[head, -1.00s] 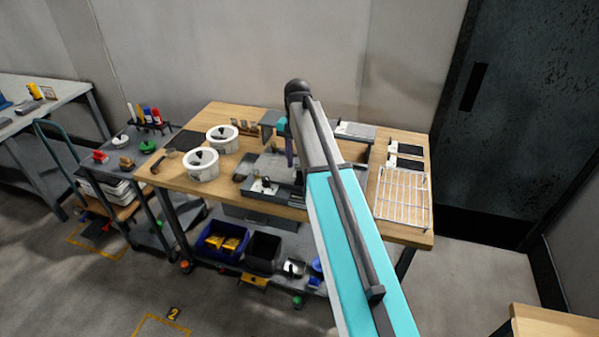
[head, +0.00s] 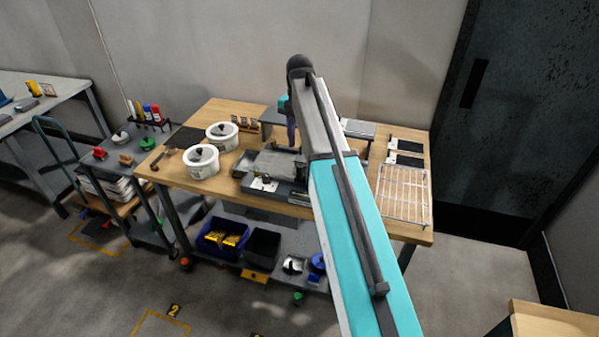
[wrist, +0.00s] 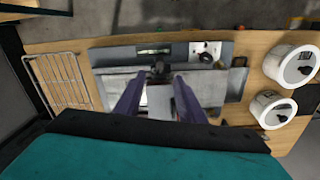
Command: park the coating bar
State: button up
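The grey coater (head: 254,186) sits in the middle of the wooden bench, partly behind my arm; its dark front panel (wrist: 120,54) shows in the wrist view. My gripper (wrist: 158,82) hangs over the coater, its two purple fingers apart. One purple finger also shows in the head view (head: 291,130). A small dark knob-like part (wrist: 158,71) appears between the fingertips in the wrist view, with clear gaps beside it. I cannot tell whether it belongs to the coating bar. I cannot pick out the bar's full length in either view.
Two white tubs (head: 201,161) (head: 222,136) stand on the bench left of the coater. A wire rack (head: 403,195) lies at the right end, with dark panels (head: 405,152) behind it.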

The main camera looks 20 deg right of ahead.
aim_at(299, 176)
jog(key=shift+f+b, duration=3.75)
jog(key=shift+f, duration=2.65)
grip_shut()
